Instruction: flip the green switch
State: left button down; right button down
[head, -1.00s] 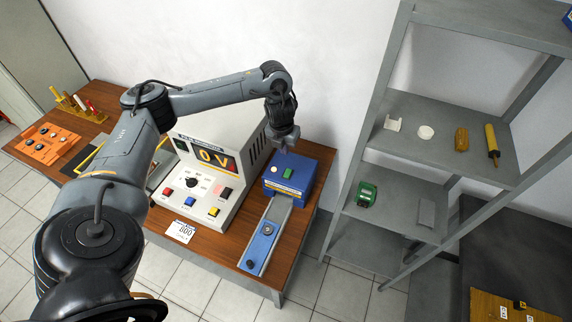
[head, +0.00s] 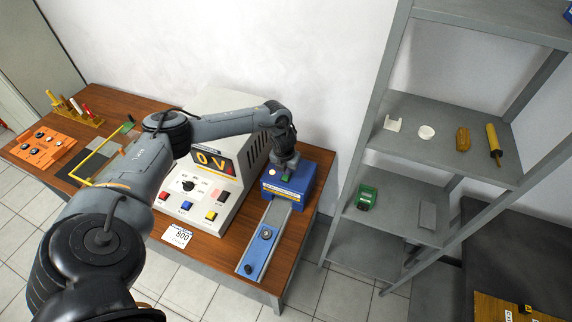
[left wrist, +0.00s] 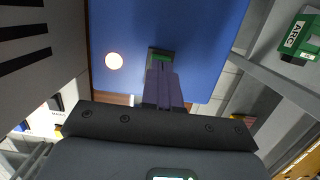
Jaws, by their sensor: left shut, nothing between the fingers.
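My left gripper (head: 288,174) is shut and empty, pointing down at the switch. My right gripper is not in view.
A round pale button (left wrist: 114,61) is beside the switch on the box. A white console (head: 226,200) reading "0 V" stands left of the box, and a blue slide rail (head: 258,252) lies in front. A grey shelf (head: 455,150) stands at the right.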

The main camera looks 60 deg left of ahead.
pick_arm(q)
jog(key=shift+f, duration=0.25)
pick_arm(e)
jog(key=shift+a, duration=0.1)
